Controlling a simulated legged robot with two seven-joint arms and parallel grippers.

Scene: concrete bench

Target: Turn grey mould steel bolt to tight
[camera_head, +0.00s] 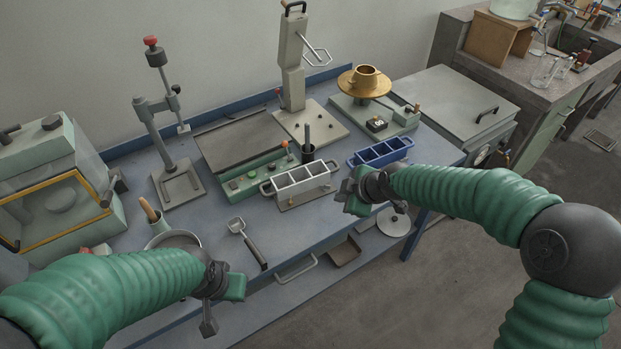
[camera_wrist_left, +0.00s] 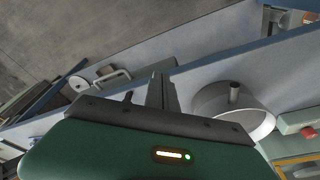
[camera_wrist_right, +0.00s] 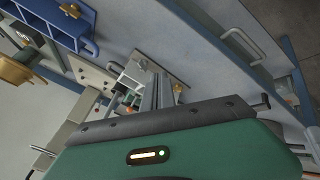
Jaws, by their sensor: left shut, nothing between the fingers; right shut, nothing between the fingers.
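The grey mould (camera_head: 300,179) is an open, three-compartment steel box with end handles, on a base plate at the bench's front. In the right wrist view it shows partly behind my fingers (camera_wrist_right: 132,76). Its steel bolt is too small or hidden to make out with certainty. My right gripper (camera_head: 347,196) is shut and empty, to the right of the grey mould and in front of the blue mould (camera_head: 380,151), touching neither. My left gripper (camera_head: 209,318) is shut and empty, low at the bench's front edge, left of the grey mould.
A scoop (camera_head: 246,238) and a round pan (camera_head: 174,241) lie near my left arm. A green control panel (camera_head: 256,180) and a dark upright rod (camera_head: 307,140) stand behind the grey mould. A brass bowl (camera_head: 365,80) stands farther back. A lower shelf (camera_head: 285,298) sits below the edge.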

